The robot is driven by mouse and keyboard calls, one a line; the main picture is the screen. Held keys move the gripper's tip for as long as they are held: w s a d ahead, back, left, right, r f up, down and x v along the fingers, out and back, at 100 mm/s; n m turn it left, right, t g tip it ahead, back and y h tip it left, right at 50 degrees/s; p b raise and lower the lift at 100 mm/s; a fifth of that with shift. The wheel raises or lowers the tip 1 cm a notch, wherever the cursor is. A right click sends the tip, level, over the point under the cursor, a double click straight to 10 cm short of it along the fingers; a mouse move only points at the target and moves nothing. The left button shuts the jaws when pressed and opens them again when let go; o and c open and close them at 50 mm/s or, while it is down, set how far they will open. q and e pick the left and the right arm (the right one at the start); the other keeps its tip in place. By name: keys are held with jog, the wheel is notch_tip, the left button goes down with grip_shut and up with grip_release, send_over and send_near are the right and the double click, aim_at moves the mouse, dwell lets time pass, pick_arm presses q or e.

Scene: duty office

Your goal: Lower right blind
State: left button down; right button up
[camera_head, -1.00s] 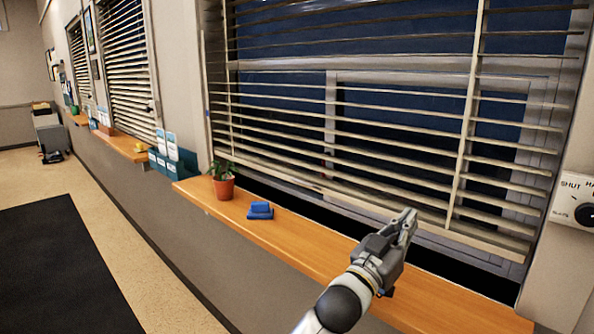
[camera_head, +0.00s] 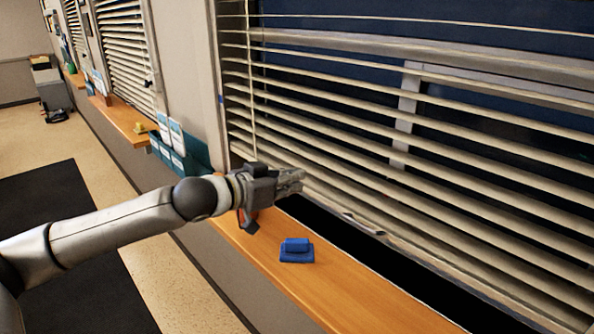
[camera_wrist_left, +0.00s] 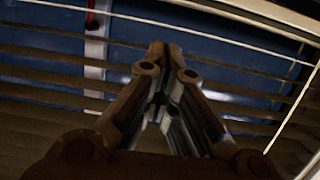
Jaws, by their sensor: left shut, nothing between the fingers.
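The large slatted blind (camera_head: 400,215) fills the right of the head view, and its cream slats hang tilted over a dark window. Its bottom rail is above the sill, with a dark gap below it and a small pull (camera_head: 365,223) near its middle. My left gripper (camera_head: 300,180) is shut and empty, in front of the blind's lower left part. Whether it touches the slats I cannot tell. In the left wrist view the closed fingers (camera_wrist_left: 163,60) point at dim slats (camera_wrist_left: 55,103) and blue window glass. My right gripper is out of view.
A wooden sill (camera_head: 340,290) runs below the blind. Leaflet holders (camera_head: 175,145) and other blinds are farther left.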

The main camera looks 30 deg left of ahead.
pick_arm(q)
jog(key=p, duration=0.4)
send_over(332, 187)
jog(key=s+a, duration=0.2)
jog(key=s, duration=0.2)
jog(key=shift+s+d+f, duration=0.2)
jog(key=shift+f, duration=0.55)
jog(key=f, duration=0.3)
jog(key=shift+w+d+f, duration=0.1)
jog(key=shift+w+d, duration=0.1)
jog(key=shift+w, duration=0.1)
jog(key=shift+a+f+p, duration=0.15)
jog(key=shift+f+p, duration=0.15)
jog(key=shift+f, duration=0.35)
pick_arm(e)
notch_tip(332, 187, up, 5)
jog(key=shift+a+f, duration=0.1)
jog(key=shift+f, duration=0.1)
